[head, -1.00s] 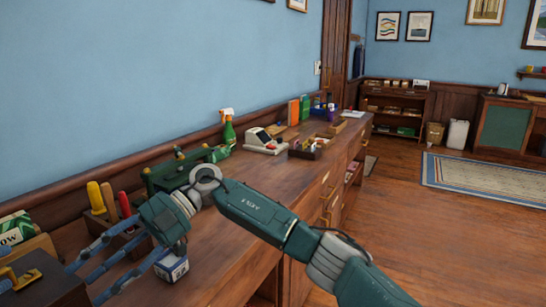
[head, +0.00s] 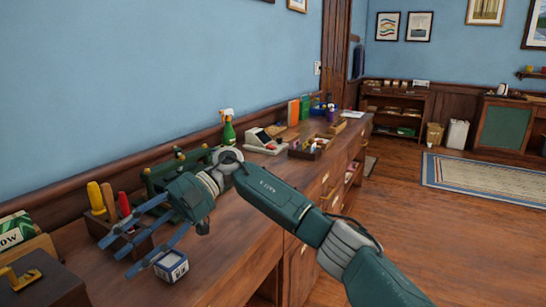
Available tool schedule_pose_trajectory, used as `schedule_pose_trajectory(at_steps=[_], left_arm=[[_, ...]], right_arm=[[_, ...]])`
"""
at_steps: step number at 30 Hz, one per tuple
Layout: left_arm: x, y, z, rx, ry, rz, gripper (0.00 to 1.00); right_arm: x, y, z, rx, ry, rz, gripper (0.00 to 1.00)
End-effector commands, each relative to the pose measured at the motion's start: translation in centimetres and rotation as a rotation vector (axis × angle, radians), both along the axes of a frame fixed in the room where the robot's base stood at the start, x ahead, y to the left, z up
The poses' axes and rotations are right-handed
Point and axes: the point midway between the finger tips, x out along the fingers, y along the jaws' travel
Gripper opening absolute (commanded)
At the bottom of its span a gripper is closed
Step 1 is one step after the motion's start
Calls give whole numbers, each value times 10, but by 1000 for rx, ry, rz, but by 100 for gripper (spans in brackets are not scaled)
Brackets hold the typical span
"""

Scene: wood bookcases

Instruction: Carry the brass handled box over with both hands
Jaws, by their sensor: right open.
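The brass handled box (head: 58,284) is a dark box on the wooden counter, cut off by the bottom left corner of the head view. Its brass handle (head: 18,278) shows on top. My right gripper (head: 119,255) is open and empty, its fingers spread toward the lower left. It is to the right of the box, apart from it in the picture, above the counter. My left gripper is not in view.
A small white and blue box (head: 171,266) stands on the counter just below my right gripper. Behind the fingers is a wooden holder (head: 97,229) with yellow- and red-handled tools. A green metal tool (head: 165,176) stands farther back. The counter's front right part is bare.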

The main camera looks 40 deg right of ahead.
Motion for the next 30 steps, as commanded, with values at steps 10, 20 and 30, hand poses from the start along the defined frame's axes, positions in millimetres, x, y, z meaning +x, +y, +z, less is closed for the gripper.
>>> schedule_pose_trajectory(at_steps=[10, 20, 30], left_arm=[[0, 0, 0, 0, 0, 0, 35], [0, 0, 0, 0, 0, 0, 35], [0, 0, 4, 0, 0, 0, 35]], right_arm=[[7, -48, 18, -1, 1, -1, 52], [7, -52, 20, 0, 0, 1, 52], [7, -52, 24, 0, 0, 1, 52]])
